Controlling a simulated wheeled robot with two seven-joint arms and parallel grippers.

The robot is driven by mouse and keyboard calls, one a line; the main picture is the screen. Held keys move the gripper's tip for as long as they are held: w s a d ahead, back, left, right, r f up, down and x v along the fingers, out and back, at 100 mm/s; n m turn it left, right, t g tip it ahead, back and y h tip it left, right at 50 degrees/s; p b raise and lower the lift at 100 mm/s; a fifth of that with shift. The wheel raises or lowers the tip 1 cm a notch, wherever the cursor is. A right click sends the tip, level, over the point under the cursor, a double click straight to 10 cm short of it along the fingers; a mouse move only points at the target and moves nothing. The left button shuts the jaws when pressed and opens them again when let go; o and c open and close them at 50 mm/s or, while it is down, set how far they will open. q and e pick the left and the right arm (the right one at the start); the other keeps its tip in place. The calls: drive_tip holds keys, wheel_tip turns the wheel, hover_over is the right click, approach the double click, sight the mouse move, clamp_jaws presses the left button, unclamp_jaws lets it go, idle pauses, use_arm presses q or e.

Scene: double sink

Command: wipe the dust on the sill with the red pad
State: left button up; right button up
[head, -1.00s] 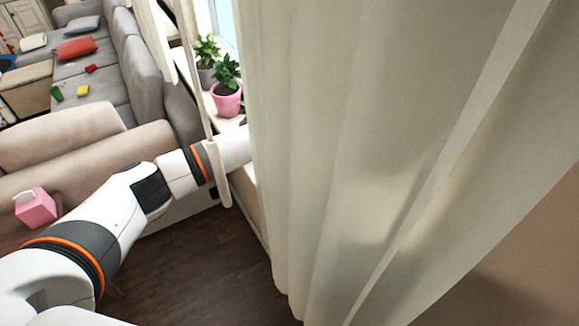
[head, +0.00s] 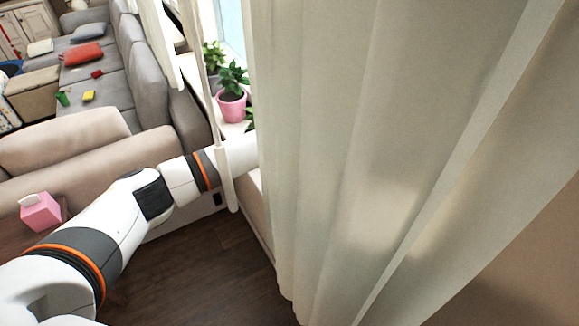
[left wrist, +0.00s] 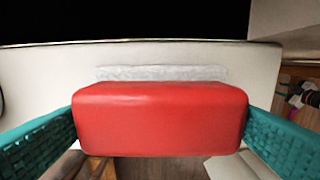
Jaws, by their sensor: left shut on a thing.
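The red pad (left wrist: 160,118) fills the middle of the left wrist view. My left gripper (left wrist: 160,125) is shut on it, with one teal finger at each end of the pad. Just beyond the pad, a greyish-white band of dust (left wrist: 160,73) lies along the pale sill (left wrist: 40,75). I cannot tell whether the pad touches the sill. In the head view the sill (head: 232,130) shows only in part by the window. My left arm reaches behind the curtain there, so the gripper and pad are hidden in that view. My right gripper is in neither view.
A pale curtain (head: 340,150) hangs across the middle and right of the head view. A pink pot (head: 231,107) with a plant stands on the sill near my left arm. A sofa (head: 70,150) and a pink tissue box (head: 41,211) are at the left.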

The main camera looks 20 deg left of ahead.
use_arm(q)
wheel_tip(320, 180, up, 3)
drive_tip(key=shift+w+f+p, duration=0.1)
drive_tip(key=shift+f+p, duration=0.05)
drive_tip(key=shift+p, duration=0.2)
drive_tip(key=shift+w+d+r+p, duration=0.1)
drive_tip(key=shift+w+r+p, duration=0.1)
drive_tip(key=shift+r+p, duration=0.95)
drive_tip(key=shift+p, duration=0.35)
drive_tip(key=shift+r+p, duration=0.9)
drive_tip(key=shift+r, duration=0.4)
drive_tip(key=shift+s+r, duration=0.1)
drive_tip(key=shift+r, duration=0.1)
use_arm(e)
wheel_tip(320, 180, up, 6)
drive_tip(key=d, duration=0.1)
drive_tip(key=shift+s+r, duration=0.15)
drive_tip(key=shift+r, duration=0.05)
